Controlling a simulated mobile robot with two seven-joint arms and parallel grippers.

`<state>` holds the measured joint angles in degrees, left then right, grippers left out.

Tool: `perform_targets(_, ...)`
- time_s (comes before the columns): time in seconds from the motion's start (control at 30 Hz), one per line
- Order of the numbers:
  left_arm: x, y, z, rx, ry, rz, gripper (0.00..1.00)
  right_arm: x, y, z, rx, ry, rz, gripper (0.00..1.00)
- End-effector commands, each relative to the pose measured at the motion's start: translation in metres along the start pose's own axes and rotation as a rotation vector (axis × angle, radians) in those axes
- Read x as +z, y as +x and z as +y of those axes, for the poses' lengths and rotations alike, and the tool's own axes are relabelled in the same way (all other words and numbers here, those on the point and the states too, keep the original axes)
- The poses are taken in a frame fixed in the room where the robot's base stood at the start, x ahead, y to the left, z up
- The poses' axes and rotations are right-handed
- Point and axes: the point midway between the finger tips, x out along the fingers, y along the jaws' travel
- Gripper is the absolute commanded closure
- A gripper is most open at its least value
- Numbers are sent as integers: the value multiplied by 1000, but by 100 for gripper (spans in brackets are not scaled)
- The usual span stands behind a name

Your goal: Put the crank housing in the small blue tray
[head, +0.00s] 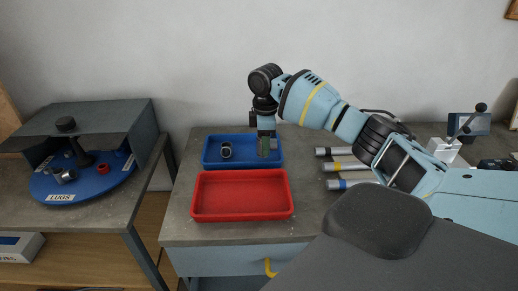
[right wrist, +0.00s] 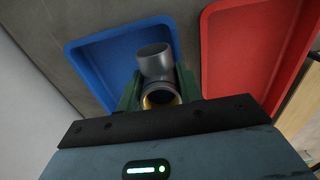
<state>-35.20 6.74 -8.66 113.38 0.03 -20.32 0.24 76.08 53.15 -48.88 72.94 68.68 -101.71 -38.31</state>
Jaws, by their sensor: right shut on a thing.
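My right gripper (head: 265,151) points down over the right part of the small blue tray (head: 208,160). Its green fingers are shut on the crank housing (right wrist: 153,63), a grey tubular part with a round opening and yellow inside. In the right wrist view the part sits between the fingers (right wrist: 159,92), with the blue tray (right wrist: 92,62) behind it. The fingers largely hide it in the head view. I cannot tell whether it touches the tray floor. My left gripper is not in view.
A dark ring-like part (head: 226,151) lies in the blue tray, left of the gripper. An empty red tray (head: 242,213) stands in front. Several grey cylinders (head: 340,167) lie to the right. A blue turntable (head: 105,183) labelled LUGS holds parts at the left.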

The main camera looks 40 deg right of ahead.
Motion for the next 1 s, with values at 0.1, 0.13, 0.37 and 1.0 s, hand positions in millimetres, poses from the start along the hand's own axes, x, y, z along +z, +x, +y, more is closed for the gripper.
perform_targets(0.1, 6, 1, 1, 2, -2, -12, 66, -5, 2, 11, -1, 1, 0, 90)
perform_targets(0.13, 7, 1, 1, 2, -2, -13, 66, -6, 3, 12, -1, 0, 0, 90)
perform_targets(0.37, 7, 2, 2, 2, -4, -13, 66, -7, 1, 16, 1, 0, 2, 90)
perform_targets(1.0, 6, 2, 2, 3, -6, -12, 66, -10, 36, 21, 2, 0, 1, 90)
